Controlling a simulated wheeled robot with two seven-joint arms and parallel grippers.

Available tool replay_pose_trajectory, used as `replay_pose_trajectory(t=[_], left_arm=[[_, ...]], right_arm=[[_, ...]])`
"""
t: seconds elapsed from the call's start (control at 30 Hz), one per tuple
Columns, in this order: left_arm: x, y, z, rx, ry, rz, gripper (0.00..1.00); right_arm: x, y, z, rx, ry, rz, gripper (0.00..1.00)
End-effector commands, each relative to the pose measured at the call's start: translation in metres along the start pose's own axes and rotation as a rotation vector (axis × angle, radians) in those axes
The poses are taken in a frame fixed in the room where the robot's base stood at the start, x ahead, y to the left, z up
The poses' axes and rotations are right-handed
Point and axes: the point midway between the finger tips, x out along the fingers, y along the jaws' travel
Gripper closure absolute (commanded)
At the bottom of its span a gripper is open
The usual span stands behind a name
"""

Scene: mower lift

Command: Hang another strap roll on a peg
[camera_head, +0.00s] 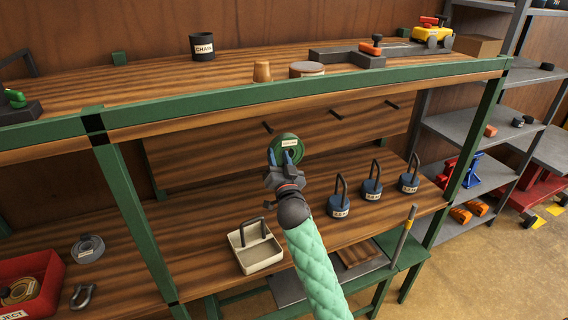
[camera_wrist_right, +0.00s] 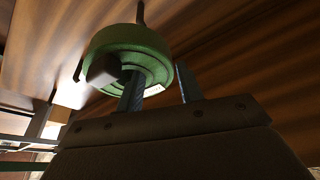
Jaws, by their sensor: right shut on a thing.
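A green strap roll (camera_head: 285,140) with a pale label is held upright in front of the back panel, below the upper shelf. My right gripper (camera_head: 285,163) is shut on its lower edge. The roll also shows in the right wrist view (camera_wrist_right: 115,38), at the fingers (camera_wrist_right: 158,85). Three dark pegs stick out of the panel: a left one (camera_head: 267,127) just up-left of the roll, a middle one (camera_head: 336,114) and a right one (camera_head: 391,105). I cannot tell whether the roll touches a peg. A grey roll (camera_head: 81,251) lies on the lower bench at left. My left gripper is out of view.
A red bin (camera_head: 45,270) holding a tan roll (camera_head: 18,291) and a grey shackle (camera_head: 82,296) are at left. A green post (camera_head: 135,220) stands left of my arm.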

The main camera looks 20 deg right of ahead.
Motion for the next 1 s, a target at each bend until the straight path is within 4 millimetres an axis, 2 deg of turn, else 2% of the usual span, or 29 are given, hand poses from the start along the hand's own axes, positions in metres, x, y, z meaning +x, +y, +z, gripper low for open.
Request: replay_pose_trajectory(t=[0.1,0.37,1.0], left_arm=[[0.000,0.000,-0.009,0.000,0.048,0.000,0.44],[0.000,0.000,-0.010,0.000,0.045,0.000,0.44],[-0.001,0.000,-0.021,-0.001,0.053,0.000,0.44]], right_arm=[[0.000,-0.006,-0.004,-0.037,0.012,-0.036,1.00],[0.004,-0.006,-0.002,-0.070,0.027,-0.051,1.00],[0.037,-0.006,0.010,-0.069,0.027,-0.050,1.00]])
